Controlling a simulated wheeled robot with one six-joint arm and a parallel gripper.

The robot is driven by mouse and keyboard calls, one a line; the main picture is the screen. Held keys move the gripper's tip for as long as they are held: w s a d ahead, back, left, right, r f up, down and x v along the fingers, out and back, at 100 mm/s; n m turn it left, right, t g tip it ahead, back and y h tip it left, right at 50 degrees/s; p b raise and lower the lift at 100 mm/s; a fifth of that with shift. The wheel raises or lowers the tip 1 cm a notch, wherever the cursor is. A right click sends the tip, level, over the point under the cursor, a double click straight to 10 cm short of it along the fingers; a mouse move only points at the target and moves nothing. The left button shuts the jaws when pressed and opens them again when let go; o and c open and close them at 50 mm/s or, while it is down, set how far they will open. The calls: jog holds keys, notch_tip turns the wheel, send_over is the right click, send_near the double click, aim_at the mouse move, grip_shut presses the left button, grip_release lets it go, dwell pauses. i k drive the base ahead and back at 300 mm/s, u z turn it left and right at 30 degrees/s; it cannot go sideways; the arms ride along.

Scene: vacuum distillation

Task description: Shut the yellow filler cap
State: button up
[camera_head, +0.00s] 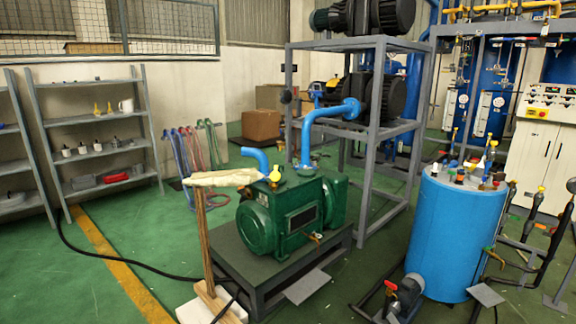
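A small yellow piece, which looks like the filler cap (275,175), shows on top of the green pump (290,212) in the head view. It is beside the blue elbow pipe (256,157). It is too small to tell whether the cap is open or shut. My gripper is not in view.
The pump stands on a dark low plinth (262,262). A wooden post (204,240) with a pale wrapped bar (222,178) stands at its front left. A grey frame (372,190) is behind right, and a blue tank (455,235) is right. Green floor at left is mostly clear; a black cable crosses it.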

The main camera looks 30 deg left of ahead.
aim_at(275, 175)
jog(key=u, duration=0.45)
jog(key=i, duration=1.3)
jog(key=u, duration=0.85)
jog(key=i, duration=0.3)
jog(key=u, duration=0.2)
jog(key=k, duration=0.55)
jog(key=u, duration=0.4)
jog(key=i, duration=1.55)
jog(key=z, duration=0.55)
